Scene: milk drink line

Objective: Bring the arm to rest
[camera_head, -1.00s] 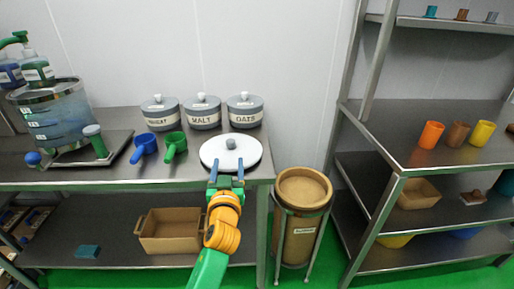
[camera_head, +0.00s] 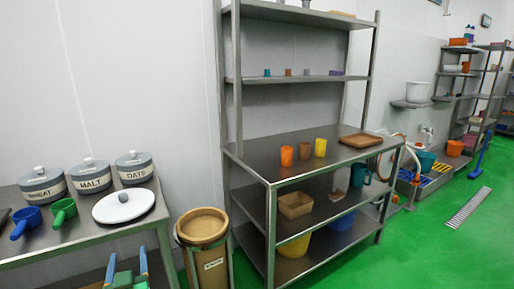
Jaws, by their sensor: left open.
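My left gripper (camera_head: 126,268) shows at the bottom left of the head view, in front of the steel table (camera_head: 95,236). Its two blue fingers stand apart with nothing between them. It is below and in front of the white lid (camera_head: 108,209) with a grey knob, which lies on the table, and is apart from it. Most of my left arm is below the frame. My right gripper does not show.
Lidded pots marked wheat (camera_head: 42,186), malt (camera_head: 90,176) and oats (camera_head: 134,168) stand behind a blue scoop (camera_head: 24,222) and a green scoop (camera_head: 63,211). A brown bin (camera_head: 201,226) stands between table and steel shelf (camera_head: 262,165).

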